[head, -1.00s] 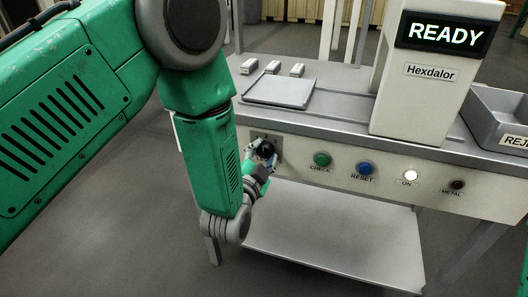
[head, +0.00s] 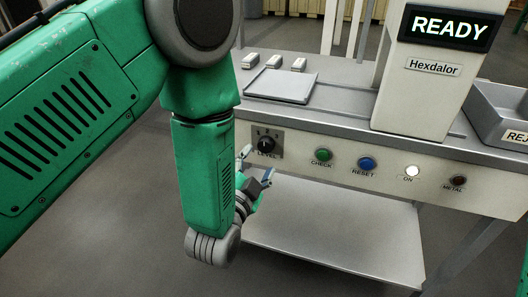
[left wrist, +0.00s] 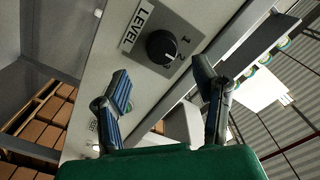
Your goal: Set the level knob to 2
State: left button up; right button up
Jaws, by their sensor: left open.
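The level knob (head: 266,143) is a round black knob on a dark plate on the machine's front panel, with the LEVEL label under it. In the left wrist view the knob (left wrist: 161,47) shows in full, with numerals 1 and 2 legible beside it. I cannot tell for sure which numeral its mark points to. My left gripper (head: 257,167) is open and empty, just below and in front of the knob, apart from it. In the left wrist view its two fingers (left wrist: 160,86) are spread, with the knob beyond them. My right gripper is not in view.
Right of the knob are the green CHECK button (head: 323,155), the blue RESET button (head: 367,163), a lit ON lamp (head: 412,171) and a dark METAL lamp (head: 456,182). The display (head: 447,28) reads READY. A lower shelf (head: 340,235) lies under the panel.

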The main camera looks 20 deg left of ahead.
pick_arm(q)
jog(key=s, duration=0.6)
jog(key=shift+s, duration=0.3)
jog(key=shift+f, duration=0.1)
